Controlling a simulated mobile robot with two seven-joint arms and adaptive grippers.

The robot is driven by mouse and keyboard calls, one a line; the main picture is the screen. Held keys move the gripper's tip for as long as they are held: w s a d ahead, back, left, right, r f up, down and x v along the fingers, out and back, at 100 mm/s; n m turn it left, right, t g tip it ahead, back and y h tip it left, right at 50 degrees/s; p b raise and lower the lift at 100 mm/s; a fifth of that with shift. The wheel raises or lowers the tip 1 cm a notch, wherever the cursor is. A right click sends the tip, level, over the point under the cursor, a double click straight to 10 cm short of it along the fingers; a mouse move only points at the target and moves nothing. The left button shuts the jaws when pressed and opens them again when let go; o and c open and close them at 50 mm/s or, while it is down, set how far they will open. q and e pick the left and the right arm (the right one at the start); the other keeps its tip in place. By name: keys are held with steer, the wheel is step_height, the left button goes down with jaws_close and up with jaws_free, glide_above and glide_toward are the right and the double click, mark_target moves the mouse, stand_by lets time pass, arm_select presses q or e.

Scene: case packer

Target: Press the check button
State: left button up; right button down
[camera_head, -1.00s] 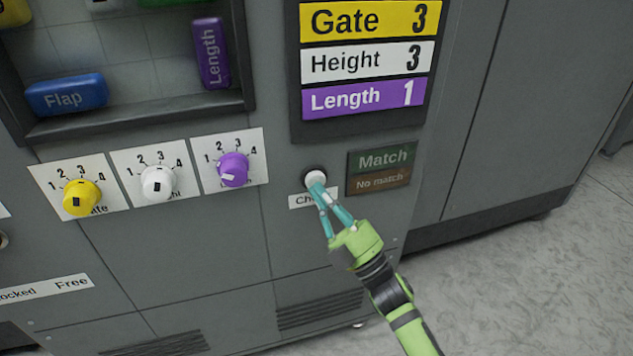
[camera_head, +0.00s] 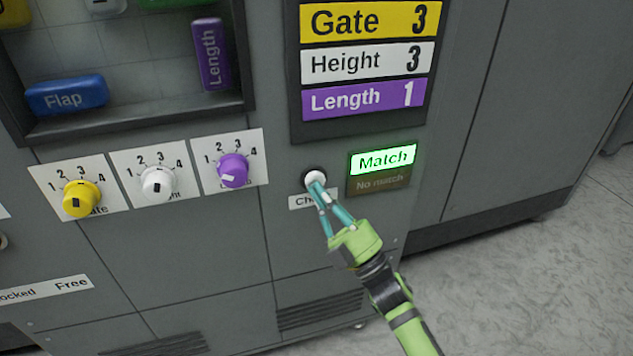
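The white round check button (camera_head: 314,177) sits in a dark ring on the grey machine front. A white label (camera_head: 301,201) below it is partly hidden by my fingers. My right gripper (camera_head: 316,186) comes from the lower right with its teal fingertips at the button's lower edge, seemingly touching it. The fingers converge at the tips; nothing shows held between them. The Match lamp (camera_head: 383,159) to the right of the button is lit bright green. The No match lamp (camera_head: 381,182) below it is dark. My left gripper is out of view.
Yellow (camera_head: 82,198), white (camera_head: 158,183) and purple (camera_head: 233,170) knobs stick out left of the button. A display panel (camera_head: 367,131) above reads Gate 3, Height 3, Length 1. A recessed tray (camera_head: 130,127) holds blue and purple blocks. Floor is clear at right.

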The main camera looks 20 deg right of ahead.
steer(key=shift+s, duration=0.75)
steer(key=shift+p, duration=0.3)
steer(key=s+p, duration=0.2)
steer(key=s, duration=0.3)
steer(key=shift+d, duration=0.1)
